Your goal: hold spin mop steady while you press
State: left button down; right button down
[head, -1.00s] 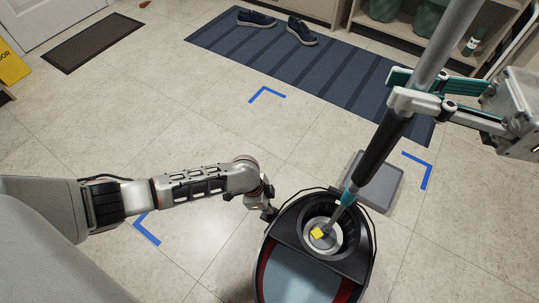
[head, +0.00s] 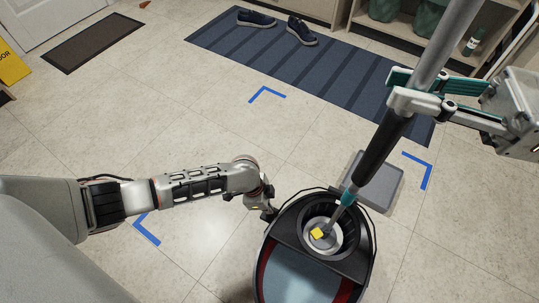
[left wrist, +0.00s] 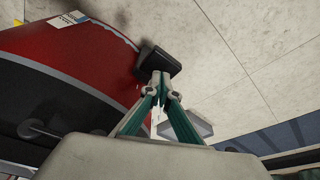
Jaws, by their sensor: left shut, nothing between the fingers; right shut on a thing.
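The spin mop (head: 384,150) leans up to the right, with a grey pole, black sleeve and teal collar. Its lower end stands in the round spin basket (head: 353,232) of the black bucket (head: 350,268), beside a yellow piece (head: 318,233). My right gripper (head: 408,90) is shut around the pole above the black sleeve. My left gripper (head: 270,212) is at the bucket's upper left side, its fingers shut and empty. In the left wrist view its fingertips (left wrist: 158,85) are close to a black block (left wrist: 158,61) by the bucket's red wall (left wrist: 82,58); contact is unclear.
A grey square tray (head: 388,190) lies on the floor behind the bucket. Blue corner marks (head: 266,92) are on the tiles. A striped mat (head: 320,75) with dark shoes (head: 256,18) lies further back, before shelves.

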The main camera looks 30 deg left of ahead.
pick_arm(q)
jog(key=shift+f, duration=0.75)
dwell(1.1)
jog(key=shift+a+x, duration=0.15)
jog(key=shift+x, duration=0.75)
jog(key=shift+a+x, duration=0.15)
jog(key=shift+x, duration=0.75)
jog(key=shift+s, duration=0.3)
notch_tip(320, 180, up, 2)
jog(key=shift+r, duration=0.75)
